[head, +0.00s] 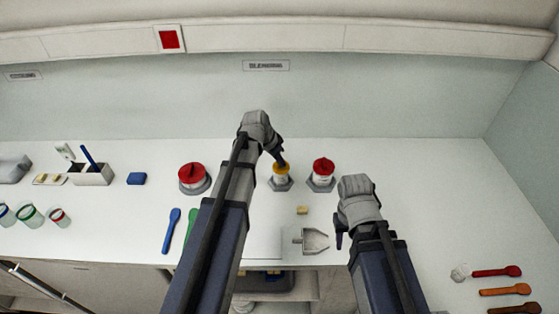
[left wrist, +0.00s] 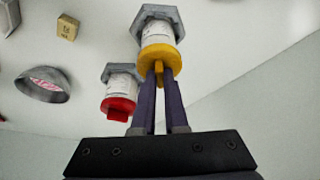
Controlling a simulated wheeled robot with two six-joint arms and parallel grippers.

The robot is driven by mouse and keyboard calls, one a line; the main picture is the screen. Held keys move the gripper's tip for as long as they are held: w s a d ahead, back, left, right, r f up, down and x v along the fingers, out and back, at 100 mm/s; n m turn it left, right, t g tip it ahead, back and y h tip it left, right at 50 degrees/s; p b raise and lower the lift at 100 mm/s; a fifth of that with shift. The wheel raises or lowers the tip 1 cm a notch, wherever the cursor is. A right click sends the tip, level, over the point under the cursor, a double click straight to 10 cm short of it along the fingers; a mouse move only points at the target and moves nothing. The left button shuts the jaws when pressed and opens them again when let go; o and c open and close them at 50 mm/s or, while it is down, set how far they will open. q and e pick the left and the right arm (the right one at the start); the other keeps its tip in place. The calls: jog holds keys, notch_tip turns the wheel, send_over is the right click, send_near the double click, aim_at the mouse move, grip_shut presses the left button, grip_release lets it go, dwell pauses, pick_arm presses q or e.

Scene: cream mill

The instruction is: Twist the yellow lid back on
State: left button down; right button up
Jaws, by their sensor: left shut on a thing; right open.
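The yellow lid (head: 284,169) sits at the mouth of a small white jar (head: 280,179), which stands upright in a grey hexagonal holder (head: 282,187). In the left wrist view, the lid (left wrist: 160,60) meets the labelled jar body (left wrist: 157,33); I cannot tell how tightly it is seated. My left gripper (head: 281,161) is over the jar, its fingers (left wrist: 158,78) shut on the lid's raised tab. My right gripper (head: 340,238) is open and empty, near the counter's front edge, right of the scoop.
A red-lidded jar (head: 322,170) in its own holder stands close on the right. A larger red-lidded pot (head: 192,178) stands left. A small tan block (head: 302,210) and a metal scoop (head: 314,240) lie in front. Coloured spoons (head: 497,271) lie far right. The back-right counter is clear.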

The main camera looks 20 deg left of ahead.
pick_arm(q)
jog(key=shift+f+b, duration=0.6)
pick_arm(e)
jog(key=shift+f, duration=0.65)
dwell(1.2)
dwell(0.4)
pick_arm(q)
jog(key=m, duration=0.1)
jog(key=m+g, duration=0.1)
jog(key=m, duration=0.1)
jog(key=shift+w+a+h, duration=0.1)
jog(key=shift+w+h, duration=0.1)
jog(key=shift+h, duration=0.2)
jog(key=shift+s+m+h, duration=0.1)
jog(key=shift+m+h, duration=0.2)
jog(key=shift+m, duration=0.8)
jog(key=shift+w+m+g, duration=0.2)
jog(key=shift+m+g, duration=0.4)
jog(key=shift+m, duration=0.2)
jog(key=shift+m+g+h, duration=0.3)
jog(key=shift+m+g, duration=0.1)
jog(key=shift+m, duration=1.4)
